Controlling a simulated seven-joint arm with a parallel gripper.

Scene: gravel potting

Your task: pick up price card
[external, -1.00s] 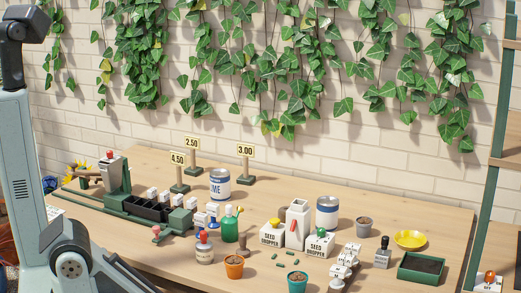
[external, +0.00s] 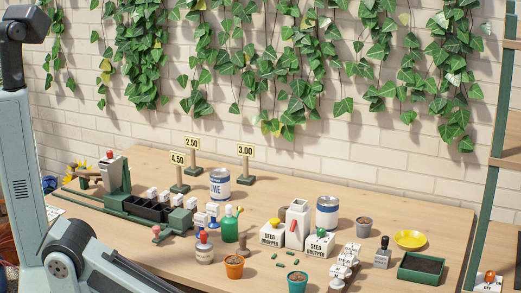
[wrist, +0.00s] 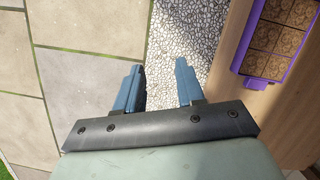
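In the external view my gripper is out of the picture; only arm links show at the left.
A blue-banded can (external: 220,184) stands near the cards, with a green machine (external: 117,180) to their left. Bottles, pots, seed-dropper boxes (external: 318,246) and a green tray (external: 420,268) crowd the front and right. The wrist view shows a purple tray (wrist: 245,50) on a wooden surface (wrist: 285,105).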

